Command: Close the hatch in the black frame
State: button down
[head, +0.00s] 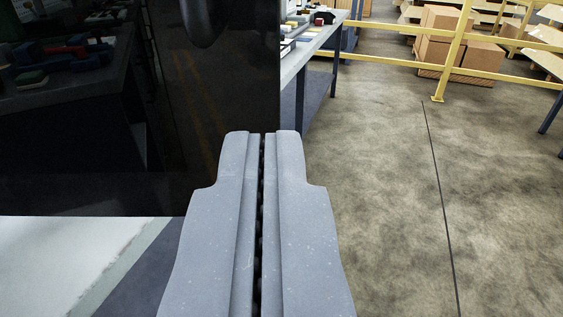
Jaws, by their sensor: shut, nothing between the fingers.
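A dark, glossy panel (215,90) fills the upper left of the head view and ends in a straight upright edge on its right. It looks like the hatch, with a rounded dark knob or handle (203,22) at the top. Dim shapes of a bench and coloured things show in the panel; I cannot tell whether they are reflected or seen through it. I cannot make out the black frame as a separate part. My gripper (263,136) is shut and empty, its tips overlapping the panel's right edge in the picture. I cannot tell whether they touch it.
A pale surface (60,255) lies below the panel. A workbench (312,45) with small objects stands behind its right edge. Yellow railings (452,50) and cardboard boxes (470,55) stand farther back. The concrete floor (400,190) on the right is clear.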

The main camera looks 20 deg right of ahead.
aim_at(267, 54)
jog(key=x, duration=1.1)
jog(key=shift+w+d+p, duration=0.1)
jog(key=shift+w+p, duration=0.2)
jog(key=shift+p, duration=0.05)
